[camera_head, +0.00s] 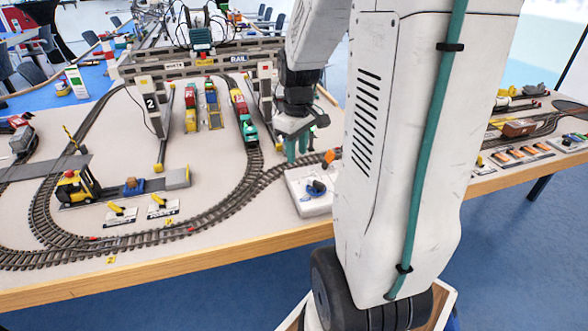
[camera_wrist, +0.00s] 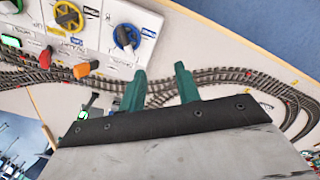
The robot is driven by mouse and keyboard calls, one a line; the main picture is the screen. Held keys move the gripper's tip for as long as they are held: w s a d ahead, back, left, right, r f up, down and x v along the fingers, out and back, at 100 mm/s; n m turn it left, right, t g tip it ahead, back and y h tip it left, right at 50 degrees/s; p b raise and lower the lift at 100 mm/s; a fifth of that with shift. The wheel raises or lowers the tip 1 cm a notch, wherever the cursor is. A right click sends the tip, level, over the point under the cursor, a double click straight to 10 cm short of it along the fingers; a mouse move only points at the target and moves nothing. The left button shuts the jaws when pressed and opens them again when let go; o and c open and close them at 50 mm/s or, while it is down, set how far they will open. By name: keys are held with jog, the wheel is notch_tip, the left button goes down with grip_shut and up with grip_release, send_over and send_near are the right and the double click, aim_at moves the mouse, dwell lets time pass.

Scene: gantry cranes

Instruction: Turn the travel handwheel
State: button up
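A white control box (camera_head: 307,190) stands near the table's front edge in the head view, with a blue handwheel (camera_head: 316,188) on top. The wrist view shows the box face at the upper left, with the blue handwheel (camera_wrist: 126,38) and a yellow handwheel (camera_wrist: 68,16) to its left. I cannot read their labels, so I cannot tell which is the travel handwheel. My gripper (camera_head: 297,147) hangs above and behind the box in the head view, apart from both wheels. In the wrist view its two green fingers (camera_wrist: 161,84) stand apart with nothing between them.
An orange lever (camera_wrist: 81,70) sits on the box near the wheels. Model tracks (camera_head: 215,212) curve across the table left of the box. A crane leg with a sign "2" (camera_head: 151,104) and a yellow forklift (camera_head: 77,187) stand further left. My arm hides the table's middle right.

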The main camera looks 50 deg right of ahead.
send_over(316, 181)
notch_tip(316, 181, down, 6)
jog(key=shift+f, duration=0.15)
notch_tip(316, 181, down, 8)
jog(key=shift+r, duration=0.2)
grip_shut()
